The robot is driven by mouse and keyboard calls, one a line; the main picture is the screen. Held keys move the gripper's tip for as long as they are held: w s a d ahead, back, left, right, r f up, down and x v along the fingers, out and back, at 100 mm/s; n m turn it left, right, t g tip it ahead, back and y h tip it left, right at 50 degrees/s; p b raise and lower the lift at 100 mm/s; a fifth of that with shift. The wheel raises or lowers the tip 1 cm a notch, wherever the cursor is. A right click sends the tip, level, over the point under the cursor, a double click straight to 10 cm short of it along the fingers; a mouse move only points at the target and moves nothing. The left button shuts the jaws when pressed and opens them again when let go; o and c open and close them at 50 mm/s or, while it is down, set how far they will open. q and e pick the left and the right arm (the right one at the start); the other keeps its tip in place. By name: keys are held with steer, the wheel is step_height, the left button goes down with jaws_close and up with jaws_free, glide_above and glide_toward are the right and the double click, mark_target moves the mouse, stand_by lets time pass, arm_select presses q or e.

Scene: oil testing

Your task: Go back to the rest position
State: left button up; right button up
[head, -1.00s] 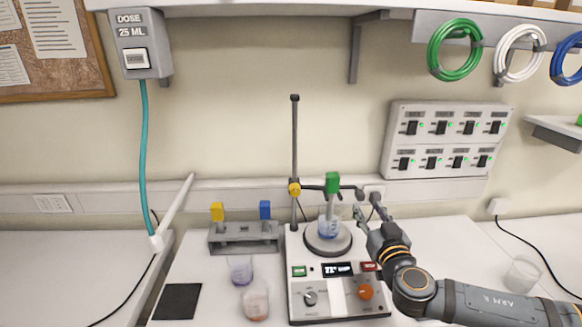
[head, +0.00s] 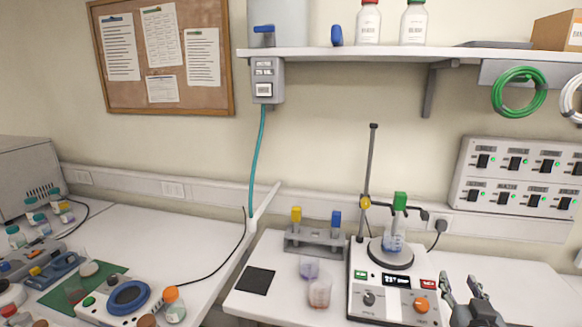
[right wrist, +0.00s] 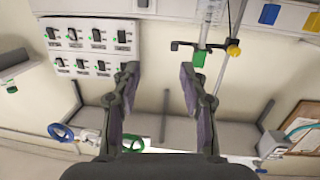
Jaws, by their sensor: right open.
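My right gripper (head: 459,284) is open and empty at the lower right of the head view, just right of the hotplate stirrer (head: 386,304). In the right wrist view its two fingers (right wrist: 158,80) are spread with nothing between them. A beaker with blue liquid (head: 393,242) stands on the stirrer's round plate. A green-topped probe (head: 400,201) hangs into it from the clamp stand (head: 370,170). The green probe top also shows in the right wrist view (right wrist: 199,58), apart from the fingers. My left gripper is not in view.
A rack (head: 316,243) with yellow and blue-topped probes stands left of the stirrer. Two beakers (head: 309,267) (head: 319,293) and a black pad (head: 255,281) are in front of it. The shelf (head: 400,54) overhangs the bench.

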steer(key=s+f+g, duration=0.4)
steer(key=f, duration=0.3)
steer(key=s+f+g, duration=0.3)
steer(key=s+f, duration=0.2)
steer(key=f, duration=0.3)
steer(key=s+a+f+n+g+y, duration=0.45)
steer(key=s+a+f, duration=0.5)
steer(key=a, duration=0.25)
step_height(320, 180, down, 24)
steer(key=s+d+g, duration=0.2)
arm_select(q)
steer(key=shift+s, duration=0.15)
arm_select(e)
steer(key=s+d+f+g, duration=0.1)
steer(key=s+f, duration=1.7)
steer(key=s, duration=0.1)
steer(key=shift+d+m, duration=0.3)
steer(key=shift+m, duration=0.05)
